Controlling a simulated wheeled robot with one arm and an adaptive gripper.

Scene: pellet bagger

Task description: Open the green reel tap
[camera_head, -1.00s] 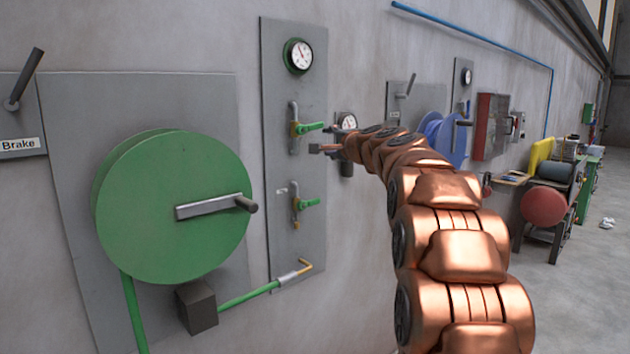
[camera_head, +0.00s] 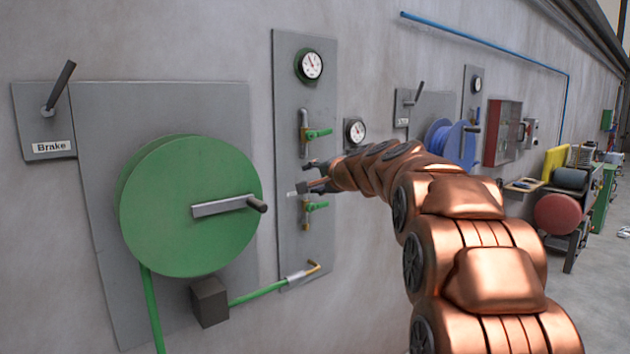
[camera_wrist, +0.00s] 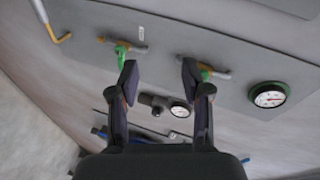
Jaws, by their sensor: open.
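The grey panel (camera_head: 287,130) right of the green reel (camera_head: 185,210) carries two taps with green handles. The upper tap (camera_head: 318,133) and the lower tap (camera_head: 317,206) both have their handles pointing sideways to the right. My gripper (camera_head: 308,177) is open and empty in front of the panel, at a height between the two taps and just above the lower one. In the wrist view, my open fingers (camera_wrist: 160,82) show the lower tap (camera_wrist: 122,52) by the left finger and the upper tap (camera_wrist: 205,72) by the right finger. Contact with either handle cannot be told.
A round gauge (camera_head: 310,66) tops the panel, and another gauge (camera_head: 355,132) is on the wall to its right. A brass hose end (camera_head: 314,268) is at the panel's foot. A brake lever (camera_head: 60,86) is at left. A blue reel (camera_head: 452,142) hangs farther right.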

